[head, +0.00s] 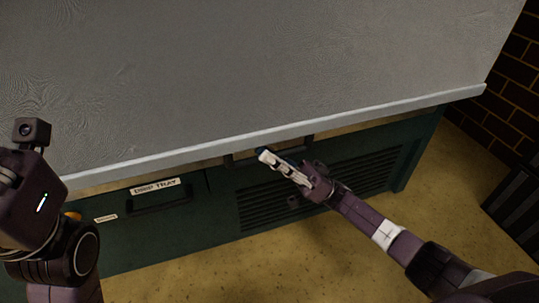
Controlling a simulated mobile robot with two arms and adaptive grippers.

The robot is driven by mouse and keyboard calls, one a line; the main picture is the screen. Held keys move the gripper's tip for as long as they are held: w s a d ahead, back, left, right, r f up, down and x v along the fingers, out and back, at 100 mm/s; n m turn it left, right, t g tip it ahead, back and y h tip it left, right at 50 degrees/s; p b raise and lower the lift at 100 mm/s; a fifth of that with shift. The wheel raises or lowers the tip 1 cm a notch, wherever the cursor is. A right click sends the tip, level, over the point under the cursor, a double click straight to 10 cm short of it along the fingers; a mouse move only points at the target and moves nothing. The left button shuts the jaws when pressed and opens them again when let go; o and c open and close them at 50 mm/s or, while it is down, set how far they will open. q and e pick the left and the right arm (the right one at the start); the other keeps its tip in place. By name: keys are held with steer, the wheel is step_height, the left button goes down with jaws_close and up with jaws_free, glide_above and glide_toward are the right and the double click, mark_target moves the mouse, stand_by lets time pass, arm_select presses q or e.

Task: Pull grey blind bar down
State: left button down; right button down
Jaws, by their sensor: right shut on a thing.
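A large grey blind (240,70) hangs across the upper part of the head view. A light grey bottom rail (390,112) runs along its lower edge, slanting up to the right. Just under the middle of this rail is a darker grey blind bar (241,157), formed like a pull handle. My right gripper (270,157) is shut on this bar, its pale fingers partly covering it. The exact contact is hard to see. My left arm shows at the left edge, but its gripper fingers are not visible.
A dark green cabinet (220,215) stands below the blind, with a drawer labelled drip tray (160,200) and a slatted vent (370,180). Speckled tan floor (310,265) lies open in front. A brick wall (515,90) and a dark slatted object (520,205) are at the right.

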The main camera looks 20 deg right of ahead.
steer(key=shift+f, duration=0.35)
steer(key=c, duration=2)
jaws_free()
steer(key=shift+o, duration=0.6)
steer(key=shift+r, duration=0.1)
steer(key=v, duration=0.7)
steer(key=shift+f, duration=0.25)
steer(key=shift+s+d, duration=0.15)
